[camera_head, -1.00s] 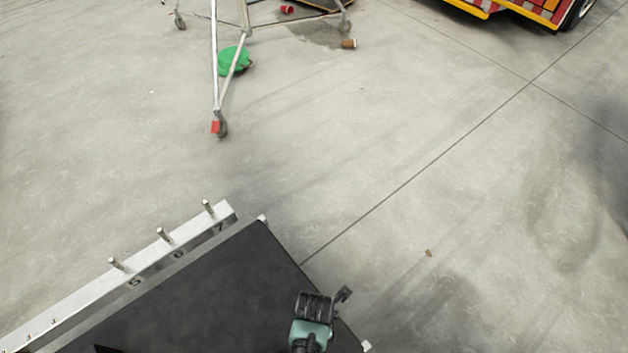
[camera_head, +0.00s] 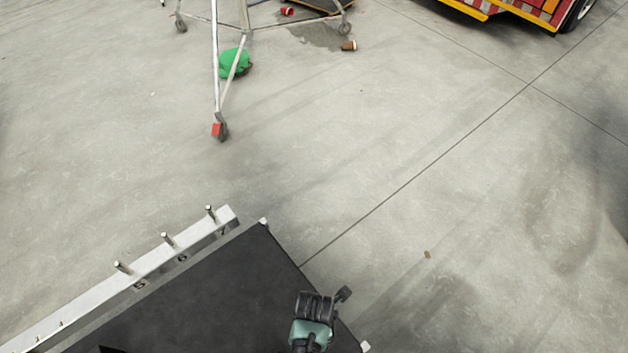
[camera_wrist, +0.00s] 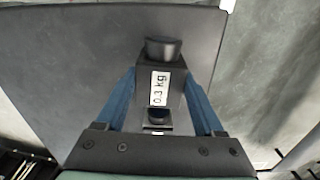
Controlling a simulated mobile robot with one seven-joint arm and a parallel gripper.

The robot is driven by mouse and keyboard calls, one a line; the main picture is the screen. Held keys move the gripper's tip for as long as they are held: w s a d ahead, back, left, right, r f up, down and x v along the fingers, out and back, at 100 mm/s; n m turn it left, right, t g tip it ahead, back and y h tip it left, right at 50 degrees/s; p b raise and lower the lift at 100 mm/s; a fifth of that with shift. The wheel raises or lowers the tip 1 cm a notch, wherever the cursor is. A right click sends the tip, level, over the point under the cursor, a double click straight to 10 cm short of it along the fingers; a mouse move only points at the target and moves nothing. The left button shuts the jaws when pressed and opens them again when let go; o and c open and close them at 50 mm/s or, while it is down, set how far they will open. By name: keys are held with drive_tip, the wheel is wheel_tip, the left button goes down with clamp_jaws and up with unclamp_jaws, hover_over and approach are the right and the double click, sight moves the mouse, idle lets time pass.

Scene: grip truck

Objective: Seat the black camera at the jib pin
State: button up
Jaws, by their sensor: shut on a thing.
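In the wrist view the black camera (camera_wrist: 174,82), a dark box with a round black top and a white "0.3 kg" label, sits between the two blue fingers of my gripper (camera_wrist: 160,75). The gripper is shut on it, above a dark surface. In the head view, a teal and black part of my arm shows at the bottom; the fingers and the held camera cannot be made out there. A pale rail (camera_head: 90,295) carries upright metal pins, one at its far end (camera_head: 211,213). Numbers are partly readable on its side. I cannot tell which pin is the jib pin.
The dark flat top (camera_head: 215,295) lies beside the rail, with pale corner pieces. A wheeled metal stand (camera_head: 215,70) with a green bag (camera_head: 234,64) stands farther back. A red and yellow vehicle (camera_head: 530,10) is at top right. Much of the concrete floor is clear.

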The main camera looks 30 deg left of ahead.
drive_tip(key=shift+r+p, duration=2.15)
drive_tip(key=shift+r, duration=0.2)
wheel_tip(320, 180, up, 8)
drive_tip(key=p, duration=0.7)
drive_tip(key=shift+f, duration=0.25)
